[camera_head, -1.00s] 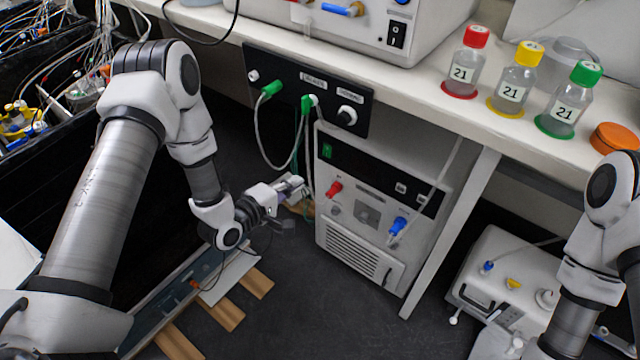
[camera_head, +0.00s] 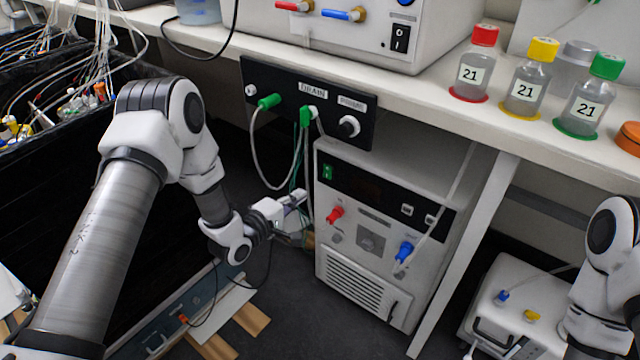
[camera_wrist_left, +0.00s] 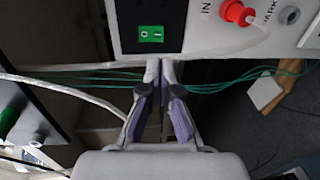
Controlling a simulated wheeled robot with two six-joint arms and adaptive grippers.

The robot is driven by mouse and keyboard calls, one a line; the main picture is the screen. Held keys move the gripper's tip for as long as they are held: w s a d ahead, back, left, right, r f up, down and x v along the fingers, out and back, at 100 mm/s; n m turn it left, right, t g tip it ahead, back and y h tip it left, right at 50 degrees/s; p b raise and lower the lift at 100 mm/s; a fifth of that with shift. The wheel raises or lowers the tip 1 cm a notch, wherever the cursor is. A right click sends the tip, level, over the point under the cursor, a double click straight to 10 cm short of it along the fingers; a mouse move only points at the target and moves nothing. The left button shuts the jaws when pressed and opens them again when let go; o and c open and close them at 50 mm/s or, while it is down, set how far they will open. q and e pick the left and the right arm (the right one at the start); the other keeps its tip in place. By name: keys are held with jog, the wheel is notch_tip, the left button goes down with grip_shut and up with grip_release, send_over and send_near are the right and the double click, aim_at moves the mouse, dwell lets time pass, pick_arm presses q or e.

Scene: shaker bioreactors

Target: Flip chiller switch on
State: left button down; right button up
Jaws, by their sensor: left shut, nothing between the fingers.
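The chiller (camera_head: 375,240) is a white box on the floor under the bench, with a dark panel strip, a red fitting and a blue fitting. Its green rocker switch (camera_head: 327,172) is at the upper left of the front. In the left wrist view the green switch (camera_wrist_left: 151,34) shows 0 and I marks, just beyond the fingertips. My left gripper (camera_head: 303,197) is left of the chiller and a little below the switch. Its purple-padded fingers (camera_wrist_left: 159,75) are shut and empty, apart from the switch. My right arm is at the right edge; its gripper is out of view.
A black drain panel (camera_head: 310,100) with green fittings and hanging tubes is above the chiller. Green tubes (camera_wrist_left: 220,85) pass close to my left fingers. A bench leg (camera_head: 465,255) stands right of the chiller. Bottles (camera_head: 473,72) stand on the bench.

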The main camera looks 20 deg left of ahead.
aim_at(326, 177)
pick_arm(q)
jog(key=b+x, duration=0.2)
jog(key=x, duration=0.6)
jog(key=shift+w+f, duration=0.15)
jog(key=shift+w+d, duration=0.2)
jog(key=shift+w, duration=0.25)
